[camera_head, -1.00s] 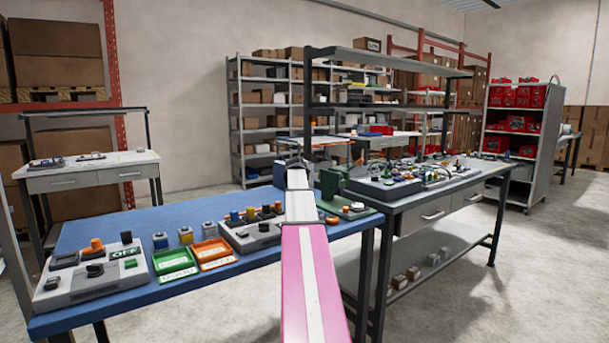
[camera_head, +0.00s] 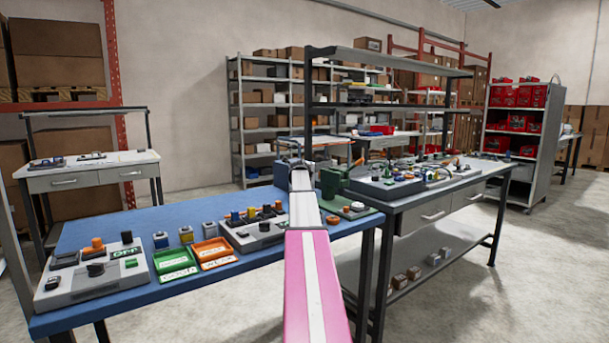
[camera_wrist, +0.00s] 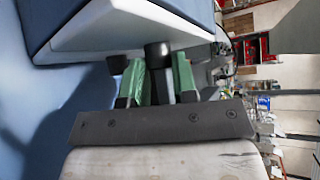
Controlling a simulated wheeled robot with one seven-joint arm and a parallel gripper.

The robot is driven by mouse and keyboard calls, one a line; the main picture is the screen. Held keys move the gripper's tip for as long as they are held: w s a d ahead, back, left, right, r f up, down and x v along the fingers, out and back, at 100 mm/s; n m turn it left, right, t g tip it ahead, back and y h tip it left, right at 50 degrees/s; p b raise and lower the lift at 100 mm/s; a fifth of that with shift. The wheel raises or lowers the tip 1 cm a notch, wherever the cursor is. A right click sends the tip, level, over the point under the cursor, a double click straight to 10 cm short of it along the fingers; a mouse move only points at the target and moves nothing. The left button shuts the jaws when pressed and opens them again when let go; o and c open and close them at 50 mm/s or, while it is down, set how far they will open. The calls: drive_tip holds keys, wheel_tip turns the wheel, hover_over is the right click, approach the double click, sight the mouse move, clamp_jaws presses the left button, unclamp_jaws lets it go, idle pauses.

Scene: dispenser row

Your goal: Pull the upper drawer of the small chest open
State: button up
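The small chest (camera_wrist: 150,30) fills the top of the wrist view, with a pale front edge and blue sides. A round black knob (camera_wrist: 158,55) on it sits between the two green fingertips of my gripper (camera_wrist: 161,72), with no clear gap on either side. The gripper looks shut on this knob. A second dark knob (camera_wrist: 117,64) shows to the left, outside the fingers. The wrist picture is turned sideways. Whether the drawer stands out from the chest cannot be told.
A blue-topped table (camera_head: 130,285) carries control boxes, green (camera_head: 174,262) and orange (camera_head: 212,252) trays and small blocks left of my arm. A green device (camera_head: 330,184) stands just right of my arm. A grey workbench (camera_head: 425,200) with parts is to the right.

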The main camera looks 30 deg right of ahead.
clamp_jaws()
drive_tip(key=s, duration=0.5)
drive_tip(key=shift+d, duration=0.15)
drive_tip(key=o, duration=0.9)
unclamp_jaws()
drive_tip(key=shift+c, duration=0.2)
drive_tip(key=v, duration=1)
drive_tip(key=shift+s+a, duration=0.2)
drive_tip(key=shift+s, duration=0.1)
drive_tip(key=shift+r, duration=0.1)
